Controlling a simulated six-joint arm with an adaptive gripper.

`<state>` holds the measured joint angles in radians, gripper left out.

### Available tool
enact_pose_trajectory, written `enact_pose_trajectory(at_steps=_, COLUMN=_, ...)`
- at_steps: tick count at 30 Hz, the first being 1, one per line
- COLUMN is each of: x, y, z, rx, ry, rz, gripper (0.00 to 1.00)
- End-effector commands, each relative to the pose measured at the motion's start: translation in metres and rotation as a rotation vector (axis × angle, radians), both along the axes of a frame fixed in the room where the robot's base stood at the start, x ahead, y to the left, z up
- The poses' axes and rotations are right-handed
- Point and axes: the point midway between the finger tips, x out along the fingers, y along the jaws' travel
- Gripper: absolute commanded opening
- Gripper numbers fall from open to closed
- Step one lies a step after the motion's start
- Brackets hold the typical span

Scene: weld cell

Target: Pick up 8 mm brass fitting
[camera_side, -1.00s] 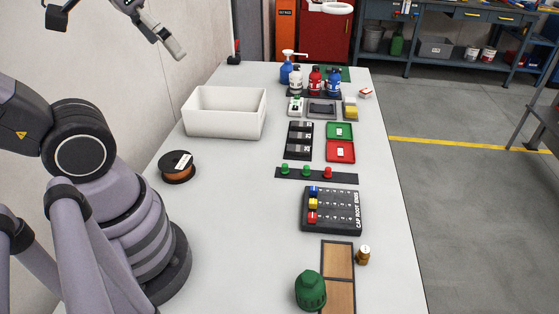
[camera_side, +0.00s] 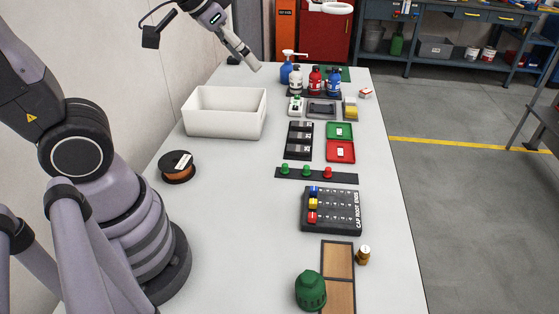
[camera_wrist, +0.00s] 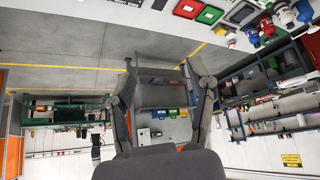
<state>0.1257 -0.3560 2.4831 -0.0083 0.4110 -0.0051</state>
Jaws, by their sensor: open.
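A small brass fitting (camera_side: 363,254) with a pale mark on its top stands upright on the table at the front right, just right of a wooden tray, in the side view. My gripper (camera_side: 256,67) is high above the far part of the table, beyond the white bin and well away from the fitting. In the wrist view my gripper (camera_wrist: 160,75) shows its two fingers spread with nothing between them. I do not make out the fitting in the wrist view.
The two-part wooden tray (camera_side: 338,243) and a green cap-shaped object (camera_side: 310,291) are beside the fitting. A black labelled rack (camera_side: 332,210) lies behind. A white bin (camera_side: 225,112) and a wire spool (camera_side: 178,167) stand left. Bottles (camera_side: 315,80) stand far back.

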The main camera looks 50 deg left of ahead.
Motion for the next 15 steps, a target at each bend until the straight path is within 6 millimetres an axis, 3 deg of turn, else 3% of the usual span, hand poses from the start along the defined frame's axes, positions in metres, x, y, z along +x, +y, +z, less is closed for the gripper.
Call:
enact_pose_trajectory(at_steps=3, x=0.051, y=-0.031, z=-0.036, rx=-0.011, ry=-0.042, rz=-0.068, gripper=0.55)
enact_pose_trajectory(at_steps=6, x=0.085, y=-0.059, z=-0.069, rx=-0.024, ry=-0.092, rz=-0.118, gripper=0.55)
enact_pose_trajectory(at_steps=10, x=0.114, y=-0.097, z=-0.119, rx=-0.042, ry=-0.157, rz=-0.185, gripper=0.55)
enact_pose_trajectory(at_steps=15, x=0.126, y=-0.143, z=-0.191, rx=-0.069, ry=-0.243, rz=-0.271, gripper=0.55)
